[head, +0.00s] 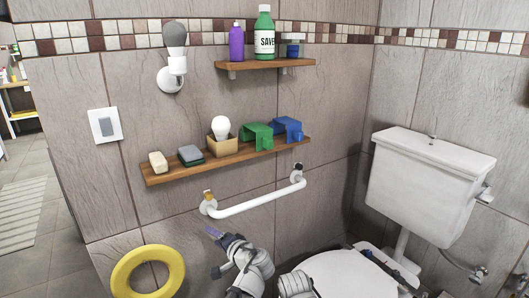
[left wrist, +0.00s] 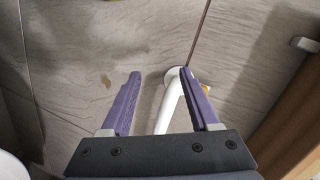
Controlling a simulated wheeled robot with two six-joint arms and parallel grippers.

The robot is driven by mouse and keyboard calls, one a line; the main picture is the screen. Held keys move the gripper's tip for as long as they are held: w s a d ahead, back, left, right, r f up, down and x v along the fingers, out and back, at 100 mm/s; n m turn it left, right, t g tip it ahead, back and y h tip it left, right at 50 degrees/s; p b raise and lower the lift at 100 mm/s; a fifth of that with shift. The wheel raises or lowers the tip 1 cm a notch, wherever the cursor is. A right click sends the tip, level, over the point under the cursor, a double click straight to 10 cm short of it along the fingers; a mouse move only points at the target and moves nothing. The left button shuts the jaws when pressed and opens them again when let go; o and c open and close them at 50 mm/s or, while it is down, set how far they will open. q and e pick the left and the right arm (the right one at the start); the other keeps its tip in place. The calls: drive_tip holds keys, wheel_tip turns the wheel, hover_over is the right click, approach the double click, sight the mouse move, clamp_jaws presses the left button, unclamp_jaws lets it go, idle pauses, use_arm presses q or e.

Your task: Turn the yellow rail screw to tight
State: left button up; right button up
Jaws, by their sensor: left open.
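The yellow rail screw (head: 208,194) sits at the left end of the white grab rail (head: 258,203) on the tiled wall. In the left wrist view a small bit of the yellow screw (left wrist: 206,88) shows beside the right-hand finger, which partly hides it. The white rail (left wrist: 168,108) passes behind the gap between the fingers. My left gripper (head: 213,232), with purple fingers, is open and empty below the rail's left end; its fingers also show apart in the left wrist view (left wrist: 160,73). A dark screw (head: 298,167) sits at the rail's right end. My right gripper is out of view.
A wooden shelf (head: 168,175) above the rail holds soap, a bulb, and green and blue items. A yellow ring (head: 120,276) is at lower left. The toilet (head: 345,272) and its cistern (head: 425,190) stand at right.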

use_arm(q)
drive_tip(key=s+d+f+n+g+h, duration=0.1)
drive_tip(key=s+d+f+g+h, duration=0.15)
drive_tip(key=s+f, duration=0.25)
drive_tip(key=s+d+f+n+g+h, duration=0.1)
drive_tip(key=s+d+f+g+h, duration=0.1)
drive_tip(key=s+f+g, duration=0.3)
drive_tip(key=s+d+f+g+h, duration=0.45)
drive_tip(key=s+d, duration=0.45)
drive_tip(key=s, duration=0.3)
wheel_tip(320, 180, up, 28)
drive_tip(key=t+p, duration=0.1)
drive_tip(key=p, duration=2.8)
drive_tip(key=shift+w+a, duration=0.25)
